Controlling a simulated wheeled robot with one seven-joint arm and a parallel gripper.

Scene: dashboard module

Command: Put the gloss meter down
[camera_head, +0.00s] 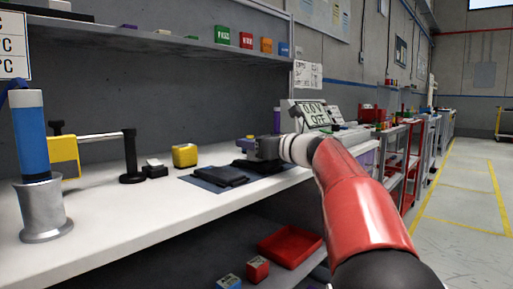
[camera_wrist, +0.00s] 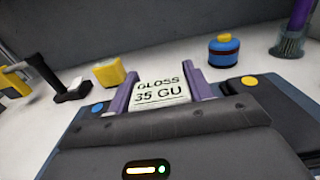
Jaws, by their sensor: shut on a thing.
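The gloss meter (camera_wrist: 160,92) shows in the wrist view as a pale block with a face reading "GLOSS 35 GU". It sits between the two purple fingers of my gripper (camera_wrist: 160,90), which is shut on it. In the head view my gripper (camera_head: 250,147) is over the white bench, just above a dark blue mat (camera_head: 202,183). I cannot make out the gloss meter in the head view. The gap between it and the surface below cannot be told.
Dark flat items (camera_head: 228,176) lie on the mat. A yellow block (camera_head: 185,156), a black stand (camera_head: 131,160) and a blue cylinder in a metal cup (camera_head: 42,210) stand to the left. The bench front left (camera_head: 130,215) is clear.

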